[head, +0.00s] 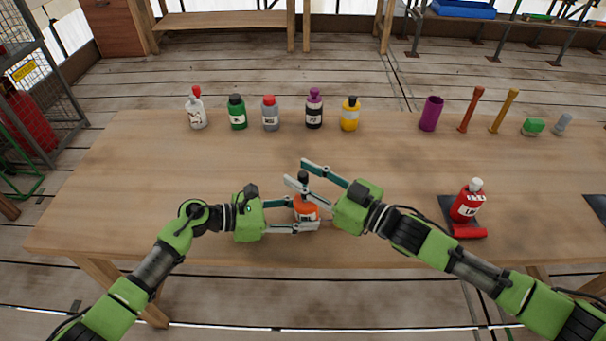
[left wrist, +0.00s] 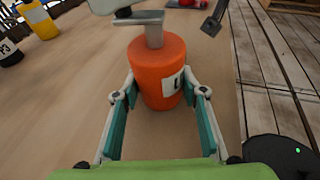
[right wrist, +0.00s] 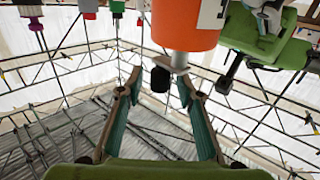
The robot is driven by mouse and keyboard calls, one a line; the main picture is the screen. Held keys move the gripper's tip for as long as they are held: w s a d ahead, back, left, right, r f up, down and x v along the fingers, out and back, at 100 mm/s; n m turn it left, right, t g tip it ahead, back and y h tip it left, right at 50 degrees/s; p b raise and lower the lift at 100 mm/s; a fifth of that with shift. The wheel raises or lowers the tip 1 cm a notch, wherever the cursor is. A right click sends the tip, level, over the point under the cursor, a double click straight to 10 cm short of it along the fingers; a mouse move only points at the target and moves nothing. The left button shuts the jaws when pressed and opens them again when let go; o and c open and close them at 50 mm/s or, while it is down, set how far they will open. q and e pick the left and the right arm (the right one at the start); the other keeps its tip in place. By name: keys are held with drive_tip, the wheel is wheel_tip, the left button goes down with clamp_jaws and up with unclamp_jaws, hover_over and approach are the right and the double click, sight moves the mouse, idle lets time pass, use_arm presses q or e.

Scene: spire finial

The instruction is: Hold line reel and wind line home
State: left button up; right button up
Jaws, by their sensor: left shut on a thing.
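The orange line reel (head: 306,209) stands near the table's front edge, with a white label on its side. My left gripper (head: 302,214) is shut on the reel's body, one finger on each side; the left wrist view shows the reel (left wrist: 152,62) upright between the fingers. A grey crank on top carries a black knob (head: 303,176). My right gripper (head: 296,172) is open, its fingers on either side of the knob. The right wrist view shows gaps beside the knob (right wrist: 160,79). I cannot make out any line.
Several bottles stand along the back left, including a yellow one (head: 350,115). A purple cup (head: 431,113) and several small items are at the back right. The table's left side is clear.

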drive_tip(key=shift+w+a, duration=0.1)
clamp_jaws()
drive_tip(key=shift+a, duration=0.1)
drive_tip(key=shift+m+t+h, duration=0.4)
drive_tip(key=shift+t, duration=0.1)
drive_tip(key=shift+r+m+t+h, duration=0.1)
drive_tip(key=shift+m+t+h, duration=1)
drive_tip(key=shift+t, duration=0.1)
drive_tip(key=shift+d+m+t+h, duration=0.25)
drive_tip(key=shift+m+t+h, duration=0.2)
drive_tip(key=shift+h, duration=0.2)
drive_tip(key=shift+d+m+t+h, duration=0.2)
drive_tip(key=shift+m+t+h, duration=0.2)
drive_tip(key=shift+h, duration=0.25)
drive_tip(key=shift+d, duration=0.1)
